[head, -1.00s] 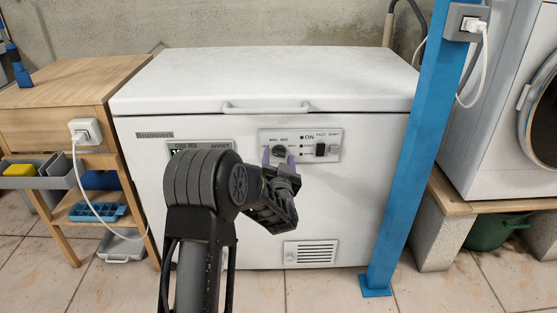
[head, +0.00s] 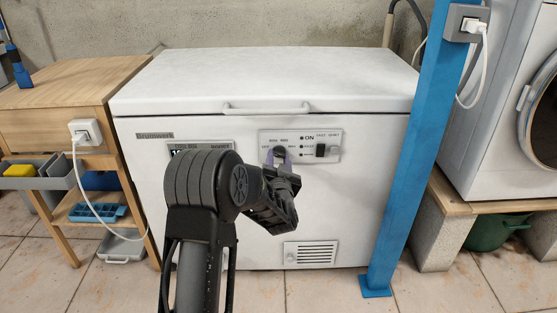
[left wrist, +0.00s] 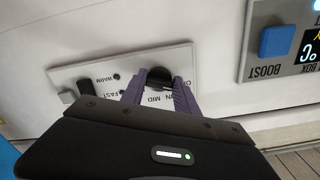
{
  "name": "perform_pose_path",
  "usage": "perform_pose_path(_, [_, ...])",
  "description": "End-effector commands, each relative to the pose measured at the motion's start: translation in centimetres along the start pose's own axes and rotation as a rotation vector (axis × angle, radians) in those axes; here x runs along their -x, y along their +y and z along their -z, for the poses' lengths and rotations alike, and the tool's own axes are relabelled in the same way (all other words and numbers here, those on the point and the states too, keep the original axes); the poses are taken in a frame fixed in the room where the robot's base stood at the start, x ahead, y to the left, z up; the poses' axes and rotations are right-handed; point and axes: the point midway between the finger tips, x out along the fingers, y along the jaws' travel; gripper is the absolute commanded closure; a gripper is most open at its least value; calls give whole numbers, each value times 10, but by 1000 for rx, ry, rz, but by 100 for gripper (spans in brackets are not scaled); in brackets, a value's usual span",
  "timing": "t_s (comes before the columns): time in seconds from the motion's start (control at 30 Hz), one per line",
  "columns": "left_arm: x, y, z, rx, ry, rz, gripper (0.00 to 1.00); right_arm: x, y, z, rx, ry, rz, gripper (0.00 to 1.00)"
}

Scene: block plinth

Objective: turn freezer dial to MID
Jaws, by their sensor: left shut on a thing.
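The white chest freezer (head: 220,240) stands against the wall. Its control plate (head: 310,136) carries a round black dial (head: 280,151), with markings around it. The dial also shows in the left wrist view (left wrist: 159,76), where MID can be read beside it. My left gripper (head: 279,158) is shut on the dial, with one purple finger on either side of it. Its fingers also show in the left wrist view (left wrist: 160,85). I cannot tell where the dial's pointer is. My right gripper is not in view.
A black rocker switch (head: 321,150) sits right of the dial. A blue BOOST button (left wrist: 277,41) is on a separate panel. A blue post (head: 400,160) stands right of the freezer, and a wooden table (head: 75,85) stands left.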

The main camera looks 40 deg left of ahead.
Motion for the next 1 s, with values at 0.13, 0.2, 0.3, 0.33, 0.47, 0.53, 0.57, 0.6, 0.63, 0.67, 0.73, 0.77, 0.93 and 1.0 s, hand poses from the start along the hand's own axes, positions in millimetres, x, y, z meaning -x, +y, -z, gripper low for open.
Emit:
perform_pose_path(0.13, [0, 0, 1, -36, 0, -2, 100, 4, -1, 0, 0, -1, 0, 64])
perform_pose_path(0.2, [0, 0, 1, -62, -1, -2, 100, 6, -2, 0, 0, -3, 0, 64])
perform_pose_path(0.3, [0, 0, 2, -113, -1, -2, 100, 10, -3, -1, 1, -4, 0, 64])
perform_pose_path(0.33, [0, -1, 2, -132, 0, -2, 100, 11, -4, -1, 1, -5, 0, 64])
perform_pose_path(0.47, [0, -1, 2, -226, -1, -2, 100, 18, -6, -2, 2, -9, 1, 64])
perform_pose_path(0.53, [0, -1, 3, -283, 1, -2, 100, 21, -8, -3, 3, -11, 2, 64])
perform_pose_path(0.57, [0, -2, 3, -311, 1, -2, 100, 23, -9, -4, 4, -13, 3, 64])
perform_pose_path(0.6, [0, -2, 3, -347, 0, -2, 100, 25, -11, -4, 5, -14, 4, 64])
perform_pose_path(0.63, [0, -2, 4, -374, 1, -2, 100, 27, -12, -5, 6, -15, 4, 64])
perform_pose_path(0.67, [0, -2, 4, -403, 1, -2, 100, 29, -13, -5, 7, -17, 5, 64])
perform_pose_path(0.73, [0, -2, 4, -469, 1, -3, 100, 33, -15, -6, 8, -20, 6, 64])
perform_pose_path(0.77, [0, -2, 4, -499, 1, -3, 100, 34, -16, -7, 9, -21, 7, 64])
perform_pose_path(0.93, [0, -3, 5, -661, 1, -3, 100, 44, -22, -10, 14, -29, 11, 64])
perform_pose_path(1.0, [0, -3, 4, -728, 1, -4, 100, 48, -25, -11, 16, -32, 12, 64])
